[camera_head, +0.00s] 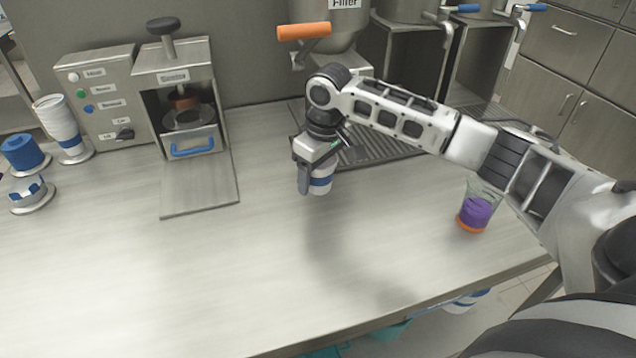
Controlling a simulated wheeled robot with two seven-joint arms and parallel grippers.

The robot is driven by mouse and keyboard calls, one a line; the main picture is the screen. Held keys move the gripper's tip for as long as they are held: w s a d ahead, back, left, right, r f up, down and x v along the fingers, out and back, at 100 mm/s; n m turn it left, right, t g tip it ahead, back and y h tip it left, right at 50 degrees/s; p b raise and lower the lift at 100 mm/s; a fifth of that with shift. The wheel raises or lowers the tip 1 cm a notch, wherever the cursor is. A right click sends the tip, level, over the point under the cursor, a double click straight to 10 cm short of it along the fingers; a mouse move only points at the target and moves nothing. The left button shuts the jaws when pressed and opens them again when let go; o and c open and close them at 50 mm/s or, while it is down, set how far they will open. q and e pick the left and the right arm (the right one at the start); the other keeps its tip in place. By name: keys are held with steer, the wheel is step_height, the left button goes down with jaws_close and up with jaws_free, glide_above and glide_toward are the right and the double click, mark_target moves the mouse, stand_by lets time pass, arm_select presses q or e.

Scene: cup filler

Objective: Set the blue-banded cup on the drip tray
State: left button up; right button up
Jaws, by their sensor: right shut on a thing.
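My right gripper (316,172) is shut on the blue-banded cup (321,185), a white cup with a blue stripe. It holds the cup roughly upright in front of the dark ribbed drip tray (378,151). The cup appears to be above the counter, over a soft shadow, and is partly hidden by the gripper. The drip tray lies below the metal filler (335,30) with its orange handle, and my right arm covers part of it. My left gripper is not in view.
A clear cup with purple and orange bands (477,211) stands at the right under my forearm. A sealing machine (175,75), stacked cups (57,117) and blue lids (22,153) stand at the left. The counter's (150,275) front middle is clear.

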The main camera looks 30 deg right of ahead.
mark_target(318, 185)
steer(key=shift+w+d+f, duration=0.1)
steer(key=shift+w+f, duration=0.1)
steer(key=shift+f, duration=0.1)
steer(key=shift+w+f, duration=0.1)
steer(key=shift+f, duration=1.55)
steer(key=shift+f+p, duration=0.15)
steer(key=shift+p, duration=0.15)
steer(key=o, duration=1)
steer(key=shift+d, duration=0.1)
